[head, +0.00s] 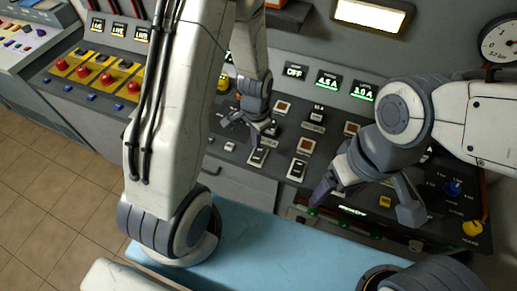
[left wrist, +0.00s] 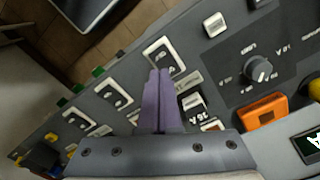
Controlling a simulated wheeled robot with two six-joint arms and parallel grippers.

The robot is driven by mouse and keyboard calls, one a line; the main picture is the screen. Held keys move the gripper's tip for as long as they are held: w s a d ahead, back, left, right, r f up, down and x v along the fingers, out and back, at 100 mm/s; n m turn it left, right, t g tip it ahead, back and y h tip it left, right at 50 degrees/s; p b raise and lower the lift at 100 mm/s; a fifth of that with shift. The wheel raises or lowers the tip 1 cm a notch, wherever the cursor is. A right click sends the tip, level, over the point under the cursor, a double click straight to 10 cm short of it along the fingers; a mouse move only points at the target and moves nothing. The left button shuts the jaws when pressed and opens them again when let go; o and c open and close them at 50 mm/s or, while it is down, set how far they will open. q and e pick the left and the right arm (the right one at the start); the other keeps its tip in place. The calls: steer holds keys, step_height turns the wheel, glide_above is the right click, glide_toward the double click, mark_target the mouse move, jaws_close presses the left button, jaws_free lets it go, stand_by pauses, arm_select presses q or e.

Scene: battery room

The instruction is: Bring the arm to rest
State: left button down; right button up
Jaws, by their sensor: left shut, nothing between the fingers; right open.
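My left gripper (head: 257,135) hangs in front of the grey control panel (head: 232,165), over its switches in the middle of the head view. In the left wrist view its two purple fingers (left wrist: 159,98) lie together, shut and empty, above a rocker switch (left wrist: 160,55) and a small label. I cannot tell whether the fingertips touch the panel. My right gripper (head: 362,203) is at the right of the head view, its fingers spread wide and empty in front of the panel's lower edge. A large white link of my arm hides part of the panel at left.
A yellow strip with red buttons (head: 84,76) is at the left. Displays (head: 328,80) line the panel's back, and a round gauge (head: 500,40) is at upper right. An orange part (left wrist: 262,110) and a knob (left wrist: 259,70) lie right of the left fingers. Tiled floor (head: 50,200) is clear at left.

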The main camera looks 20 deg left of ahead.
arm_select(q)
steer(key=shift+r, duration=0.1)
stand_by(0.4)
steer(key=s+d+r+b, duration=0.2)
steer(key=s+d+r, duration=0.3)
steer(key=d+r, duration=0.35)
steer(key=s+d+r, duration=0.2)
steer(key=s+r, duration=0.2)
steer(key=s, duration=0.2)
steer(key=s+d+r+h, duration=0.1)
steer(key=s+d+r, duration=0.1)
steer(key=s+r, duration=0.2)
steer(key=s+b, duration=0.1)
steer(key=s, duration=0.2)
steer(key=shift+m, duration=0.4)
